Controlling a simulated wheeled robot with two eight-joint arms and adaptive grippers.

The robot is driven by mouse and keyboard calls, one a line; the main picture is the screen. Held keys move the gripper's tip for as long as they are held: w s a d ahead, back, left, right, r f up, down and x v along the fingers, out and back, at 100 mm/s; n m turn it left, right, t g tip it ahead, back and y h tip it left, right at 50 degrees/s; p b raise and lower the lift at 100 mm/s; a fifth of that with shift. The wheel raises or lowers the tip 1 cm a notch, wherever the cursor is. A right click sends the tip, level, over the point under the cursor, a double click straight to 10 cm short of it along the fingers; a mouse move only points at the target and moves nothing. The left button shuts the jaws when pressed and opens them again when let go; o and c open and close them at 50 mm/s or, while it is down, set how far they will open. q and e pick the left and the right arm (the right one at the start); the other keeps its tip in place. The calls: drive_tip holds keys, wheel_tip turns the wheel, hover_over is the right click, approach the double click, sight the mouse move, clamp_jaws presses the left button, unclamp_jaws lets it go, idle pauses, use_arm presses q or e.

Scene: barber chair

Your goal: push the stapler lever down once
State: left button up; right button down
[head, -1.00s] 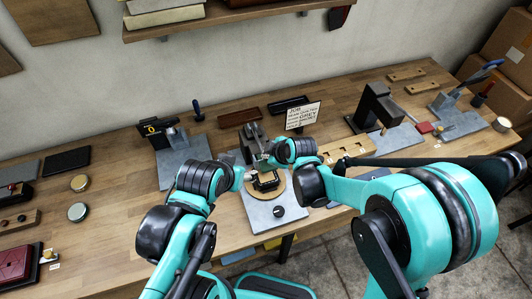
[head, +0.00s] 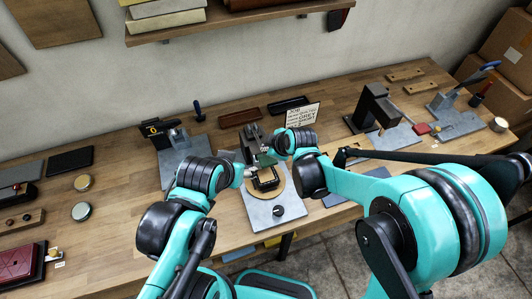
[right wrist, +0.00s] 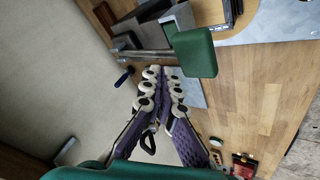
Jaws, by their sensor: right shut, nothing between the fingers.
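The stapler (head: 252,142) is a grey metal machine at the middle of the bench, on a grey plate (head: 283,213). Its lever ends in a green pad (head: 266,159), which shows large in the right wrist view (right wrist: 195,52) on a grey bar (right wrist: 143,54). My right gripper (head: 270,149) is beside and above the pad. In the right wrist view its fingertips (right wrist: 163,73) are closed together and empty, close to the pad; contact cannot be told. My left gripper (head: 244,172) is at the left edge of a black frame (head: 266,184) on a round wooden disc (head: 287,190); its fingers are too small to read.
A job sign (head: 303,115) stands behind my right wrist. A black-topped press (head: 160,128) is to the left and a dark press (head: 376,103) to the right.

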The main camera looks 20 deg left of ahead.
drive_tip(key=r+p, duration=0.2)
drive_tip(key=r, duration=0.1)
drive_tip(key=r+p, duration=0.1)
drive_tip(key=r, duration=0.1)
drive_tip(key=shift+w+a, duration=0.25)
drive_tip(key=shift+w, duration=0.05)
idle(0.8)
drive_tip(key=s+d+f+m+t+h+b, duration=0.15)
drive_tip(key=d+m+b, duration=0.3)
drive_tip(key=d, duration=0.45)
drive_tip(key=s+d+f+m+h+b, duration=0.1)
drive_tip(key=s+d+m+b, duration=0.25)
drive_tip(key=d+b, duration=0.4)
drive_tip(key=s+d+f+m+h+b, duration=0.1)
drive_tip(key=s+d+f+m+b, duration=0.3)
drive_tip(key=d, duration=0.4)
drive_tip(key=s+d+f+m+h+b, duration=0.2)
drive_tip(key=s+d+f+m+b, duration=0.3)
drive_tip(key=s+d+f+m, duration=0.1)
drive_tip(key=shift+s+d+t, duration=0.35)
drive_tip(key=shift+s+d, duration=0.45)
drive_tip(key=shift+d, duration=0.25)
